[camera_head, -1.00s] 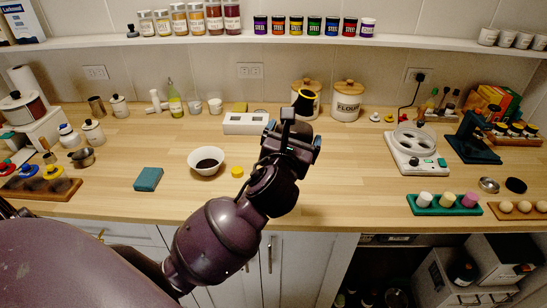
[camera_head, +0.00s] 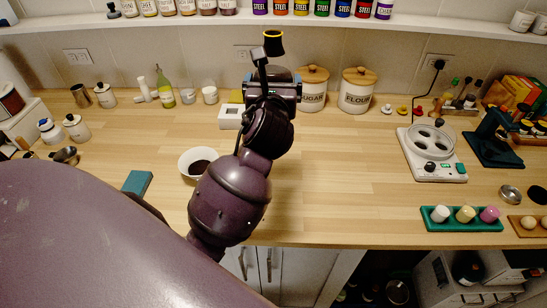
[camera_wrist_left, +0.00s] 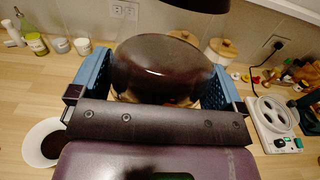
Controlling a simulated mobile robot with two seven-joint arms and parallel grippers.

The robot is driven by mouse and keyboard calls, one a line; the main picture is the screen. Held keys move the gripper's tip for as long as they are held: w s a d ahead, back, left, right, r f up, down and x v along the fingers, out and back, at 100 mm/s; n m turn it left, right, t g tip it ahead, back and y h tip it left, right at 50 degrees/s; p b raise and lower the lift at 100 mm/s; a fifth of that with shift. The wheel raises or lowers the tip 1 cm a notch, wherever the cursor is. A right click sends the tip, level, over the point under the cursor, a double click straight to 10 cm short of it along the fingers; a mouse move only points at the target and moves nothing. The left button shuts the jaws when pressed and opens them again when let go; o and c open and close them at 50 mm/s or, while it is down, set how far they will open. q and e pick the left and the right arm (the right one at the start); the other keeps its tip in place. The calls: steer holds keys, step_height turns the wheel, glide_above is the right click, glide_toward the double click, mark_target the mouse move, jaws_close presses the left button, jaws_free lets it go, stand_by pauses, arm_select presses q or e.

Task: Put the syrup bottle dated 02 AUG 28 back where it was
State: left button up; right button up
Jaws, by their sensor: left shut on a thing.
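My left gripper (camera_head: 272,82) is raised above the back of the counter, in front of the wall. It is shut on a dark bottle-like thing, whose black, flared top with a yellow rim (camera_head: 274,43) stands above the gripper in the head view. In the left wrist view a dark brown, glossy rounded body (camera_wrist_left: 163,68) fills the space between the blue fingers (camera_wrist_left: 158,88). No label or date is readable, so I cannot tell whether this is the syrup bottle dated 02 AUG 28. My right gripper is not in view.
The wall shelf (camera_head: 330,23) carries spice jars and several coloured cans, with a gap around the held thing. The sugar canister (camera_head: 312,90) and flour canister (camera_head: 356,92) stand just right of the gripper. A white bowl (camera_head: 187,158) is left of my arm. The middle counter (camera_head: 340,170) is clear.

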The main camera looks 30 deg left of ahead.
arm_select(q)
step_height(320, 180, down, 19)
steer(key=b, duration=0.5)
steer(key=shift+r, duration=0.15)
steer(key=shift+f, duration=0.2)
steer(key=o, duration=1.2)
steer(key=shift+c, duration=0.2)
steer(key=shift+s, duration=0.1)
steer(key=shift+r, duration=0.1)
